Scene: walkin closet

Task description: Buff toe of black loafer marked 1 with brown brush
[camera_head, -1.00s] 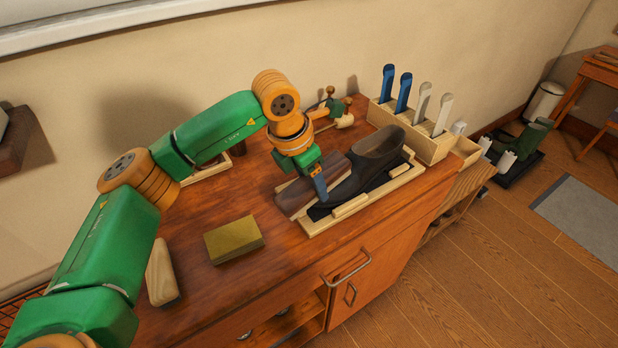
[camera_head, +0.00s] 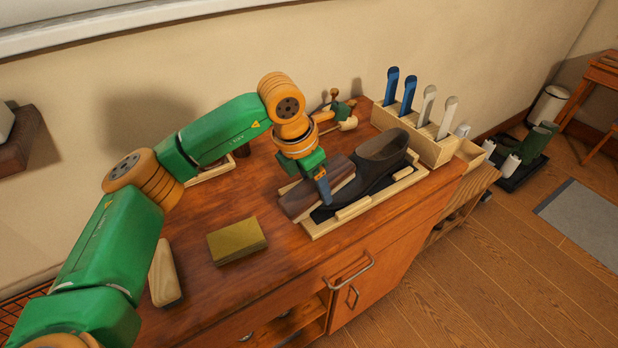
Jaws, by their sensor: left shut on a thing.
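A black loafer (camera_head: 383,160) lies in a light wooden tray (camera_head: 385,198) on the cabinet top, its opening toward the back right and its toe toward the front left. No number mark is readable on it. My left gripper (camera_head: 325,191) reaches down at the toe end and is shut on a brown brush (camera_head: 307,197). The brush lies across the toe end, covering part of it. Whether its bristles touch the leather cannot be told. My right gripper is not in view.
A yellow-brown block (camera_head: 237,241) and a pale wooden piece (camera_head: 164,275) lie on the cabinet top (camera_head: 288,250). A wooden rack (camera_head: 425,140) with blue and white upright handles stands behind the loafer. A small wooden stand (camera_head: 345,115) is at the back wall.

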